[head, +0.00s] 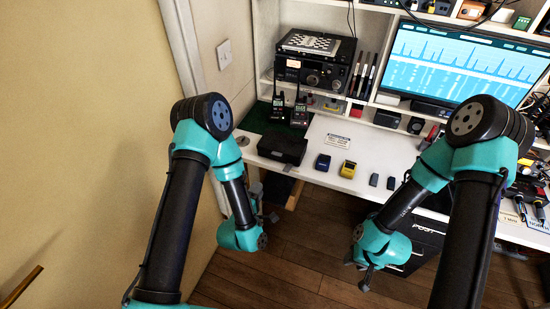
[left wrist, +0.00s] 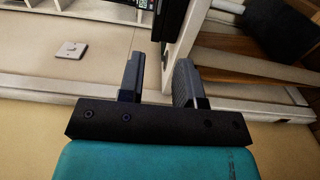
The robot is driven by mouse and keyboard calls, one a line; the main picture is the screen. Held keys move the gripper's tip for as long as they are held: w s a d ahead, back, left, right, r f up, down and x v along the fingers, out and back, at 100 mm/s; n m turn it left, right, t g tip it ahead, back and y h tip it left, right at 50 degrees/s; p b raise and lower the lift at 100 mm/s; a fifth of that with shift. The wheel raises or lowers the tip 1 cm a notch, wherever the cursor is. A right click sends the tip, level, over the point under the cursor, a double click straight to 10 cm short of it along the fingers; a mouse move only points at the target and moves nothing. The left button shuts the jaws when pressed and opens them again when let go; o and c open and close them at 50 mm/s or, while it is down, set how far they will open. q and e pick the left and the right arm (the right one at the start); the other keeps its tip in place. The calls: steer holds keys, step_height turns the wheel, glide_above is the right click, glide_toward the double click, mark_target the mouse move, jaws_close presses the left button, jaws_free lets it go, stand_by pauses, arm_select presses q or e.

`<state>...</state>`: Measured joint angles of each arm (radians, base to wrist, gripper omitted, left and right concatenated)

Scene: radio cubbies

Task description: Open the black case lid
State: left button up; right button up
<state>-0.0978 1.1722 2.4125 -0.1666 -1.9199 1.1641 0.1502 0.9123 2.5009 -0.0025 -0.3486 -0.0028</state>
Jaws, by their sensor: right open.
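The black case (head: 282,149) sits on the white desk at its left end. Its lid appears shut. My left gripper (head: 267,205) is below and in front of the desk edge, apart from the case. In the left wrist view my left gripper (left wrist: 160,82) has its two fingers spread with nothing between them. My right gripper (head: 358,275) hangs low over the floor in front of the desk, away from the case, open and empty. The case cannot be made out for sure in the left wrist view.
Two handheld radios (head: 299,112) stand behind the case. A blue box (head: 322,162), a yellow box (head: 348,169) and small grey items (head: 373,180) lie to its right. The wall with a light switch (head: 224,54) is at the left. A monitor (head: 455,62) stands at the back right.

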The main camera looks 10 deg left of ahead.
arm_select(q)
steer(key=shift+w, duration=0.1)
glide_toward(282, 146)
steer(key=w, duration=0.3)
steer(key=shift+w+d+f, duration=0.15)
steer(key=shift+w+f, duration=0.15)
stand_by(0.4)
steer(key=shift+c, duration=0.4)
jaws_close()
